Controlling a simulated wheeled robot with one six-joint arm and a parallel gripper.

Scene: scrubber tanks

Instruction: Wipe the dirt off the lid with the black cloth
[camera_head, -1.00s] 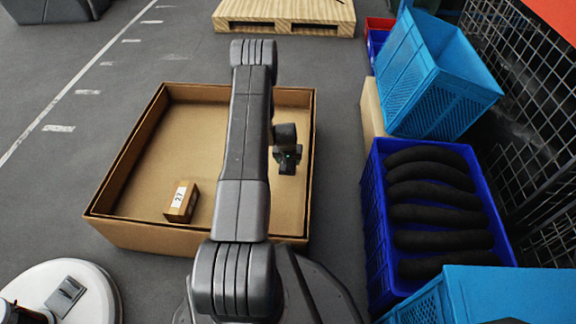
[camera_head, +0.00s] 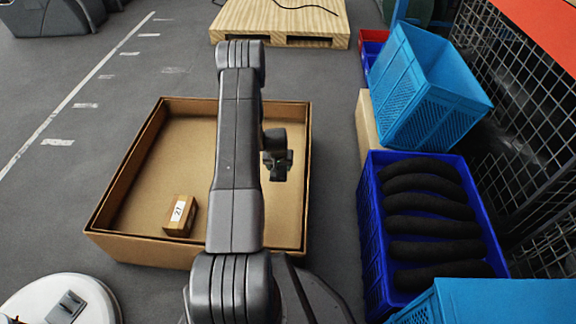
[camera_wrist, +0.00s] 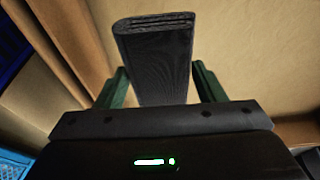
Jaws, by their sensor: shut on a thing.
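My gripper (camera_head: 277,172) hangs over the right part of the open cardboard box in the head view, its fingers small and dark there. In the wrist view its green fingers (camera_wrist: 158,90) are on either side of a folded black cloth (camera_wrist: 158,62), which they hold. The cloth's layered end points away from the palm. A round white lid-like top (camera_head: 88,297) with a grey plate on it shows at the bottom left of the head view, partly cut off. My gripper is well away from it. I cannot make out any dirt on it.
The cardboard box (camera_head: 100,215) holds a small carton (camera_head: 180,216) marked 27. To the right stand a blue crate (camera_head: 374,225) of long black rolls and a tilted light-blue crate (camera_head: 425,95). A wooden pallet (camera_head: 280,22) lies at the back. Grey floor is clear at left.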

